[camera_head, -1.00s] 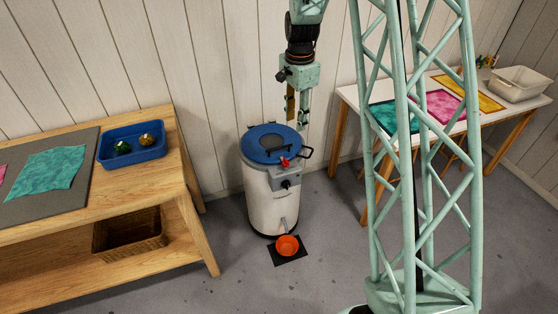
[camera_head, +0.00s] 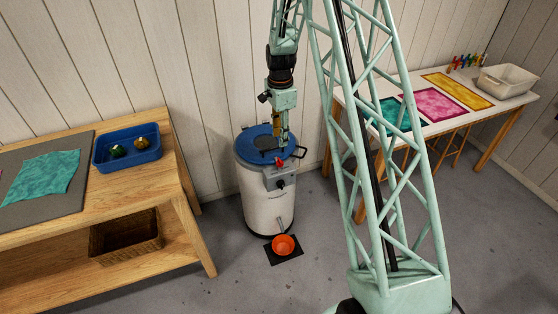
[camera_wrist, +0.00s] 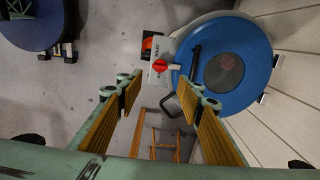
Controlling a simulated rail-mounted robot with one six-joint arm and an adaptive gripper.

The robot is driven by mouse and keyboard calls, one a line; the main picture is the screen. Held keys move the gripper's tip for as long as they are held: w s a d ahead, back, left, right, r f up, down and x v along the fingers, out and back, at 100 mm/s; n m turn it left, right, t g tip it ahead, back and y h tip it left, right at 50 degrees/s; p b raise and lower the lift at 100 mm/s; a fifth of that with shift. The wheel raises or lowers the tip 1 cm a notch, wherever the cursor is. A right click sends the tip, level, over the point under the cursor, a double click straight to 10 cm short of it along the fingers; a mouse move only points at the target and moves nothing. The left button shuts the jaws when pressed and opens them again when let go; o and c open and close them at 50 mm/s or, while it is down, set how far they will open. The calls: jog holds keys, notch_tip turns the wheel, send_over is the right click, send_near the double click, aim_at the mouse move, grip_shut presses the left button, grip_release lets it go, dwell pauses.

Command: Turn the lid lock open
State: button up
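The steamer (camera_head: 268,205) is a white cylinder with a blue lid (camera_head: 250,153), standing upright on the floor. The red lid lock (camera_head: 280,161) sits at the lid's front edge, above a grey control box (camera_head: 280,180). In the wrist view the red lock (camera_wrist: 160,66) shows beside the blue lid (camera_wrist: 262,60), ahead of my fingertips. My gripper (camera_head: 281,147) hangs pointing down just above the lid's front edge, close to the lock. In the wrist view my gripper (camera_wrist: 168,92) has its two fingers spread wide, with nothing between them.
A black handle (camera_head: 300,152) sticks out at the lid's right. A wooden workbench (camera_head: 170,200) with a blue tray (camera_head: 127,160) stands left; a white table (camera_head: 470,115) stands right.

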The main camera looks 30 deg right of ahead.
aim_at(280, 160)
jog(key=shift+f, duration=0.15)
jog(key=shift+f+b, duration=0.7)
jog(key=shift+f, duration=6.05)
jog(key=c, duration=0.8)
